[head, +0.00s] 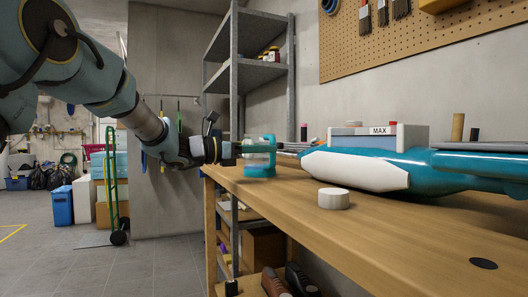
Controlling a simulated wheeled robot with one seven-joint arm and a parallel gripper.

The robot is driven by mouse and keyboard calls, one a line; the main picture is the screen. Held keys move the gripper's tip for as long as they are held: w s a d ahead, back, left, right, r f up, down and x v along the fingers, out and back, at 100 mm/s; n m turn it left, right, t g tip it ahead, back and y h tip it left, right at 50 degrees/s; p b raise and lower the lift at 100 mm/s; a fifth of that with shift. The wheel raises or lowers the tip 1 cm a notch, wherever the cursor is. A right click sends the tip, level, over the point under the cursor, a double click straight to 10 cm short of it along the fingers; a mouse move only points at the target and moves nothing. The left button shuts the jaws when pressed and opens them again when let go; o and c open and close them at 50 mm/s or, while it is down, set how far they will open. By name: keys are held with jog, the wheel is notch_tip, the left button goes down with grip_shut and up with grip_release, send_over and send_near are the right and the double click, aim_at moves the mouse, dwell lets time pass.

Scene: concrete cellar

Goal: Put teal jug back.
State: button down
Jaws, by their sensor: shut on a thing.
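The teal jug (260,171) is small, teal at top and bottom with a pale band between, and looks upright. It is at the far left end of the wooden workbench (400,228). My gripper (246,150) reaches in from the left and is shut on the jug's upper part. The fingers hide part of its left side. I cannot tell whether its base touches the bench top.
A large glossy teal thing with a white panel (352,168) lies along the bench. A white round lid (333,198) is in front of it. A box marked MAX (400,137) stands behind. A metal shelf (248,75) rises behind the jug. The bench's front strip is mostly clear.

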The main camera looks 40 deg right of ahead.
jog(key=c, duration=0.8)
grip_release()
jog(key=v, duration=1.2)
jog(key=shift+a, duration=0.1)
